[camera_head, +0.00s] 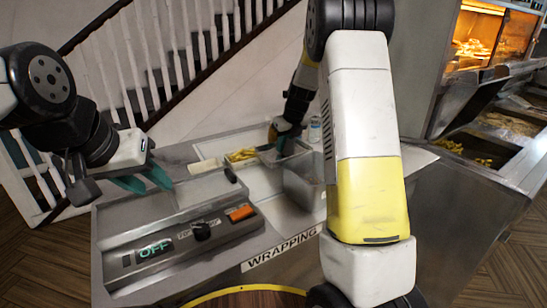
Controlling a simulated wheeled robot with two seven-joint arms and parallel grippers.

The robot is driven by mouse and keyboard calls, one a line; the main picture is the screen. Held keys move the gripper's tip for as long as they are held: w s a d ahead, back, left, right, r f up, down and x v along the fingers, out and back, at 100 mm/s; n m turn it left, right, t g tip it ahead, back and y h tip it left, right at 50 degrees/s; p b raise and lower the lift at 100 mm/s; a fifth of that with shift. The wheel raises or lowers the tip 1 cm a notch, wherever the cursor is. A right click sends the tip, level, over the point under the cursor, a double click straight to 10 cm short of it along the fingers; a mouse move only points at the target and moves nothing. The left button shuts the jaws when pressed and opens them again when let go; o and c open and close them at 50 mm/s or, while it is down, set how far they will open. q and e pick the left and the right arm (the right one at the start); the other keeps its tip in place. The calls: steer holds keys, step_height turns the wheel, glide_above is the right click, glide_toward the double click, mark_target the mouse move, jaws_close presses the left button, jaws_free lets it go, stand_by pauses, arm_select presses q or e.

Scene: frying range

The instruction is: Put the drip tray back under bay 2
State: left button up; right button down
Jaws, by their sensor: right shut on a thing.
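A small shallow grey metal tray (290,157), which looks like the drip tray, is at the back of the wrapping counter. I cannot tell whether the tray is lifted or resting on the counter. My left gripper (146,181) is above the control box at the left, its two teal fingers apart and empty. No bay labelled 2 can be read in this view.
A control box (180,235) showing "OFF" fills the front left of the counter. Fries (241,155) lie left of the tray, and a metal bin (303,184) stands in front of it. The fryer range (480,150) is at the right. My right arm hides part of the middle.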

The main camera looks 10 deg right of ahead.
mark_target(285, 156)
steer(key=shift+f, duration=3.3)
steer(key=shift+f, duration=0.1)
steer(key=c, duration=1.5)
jaws_free()
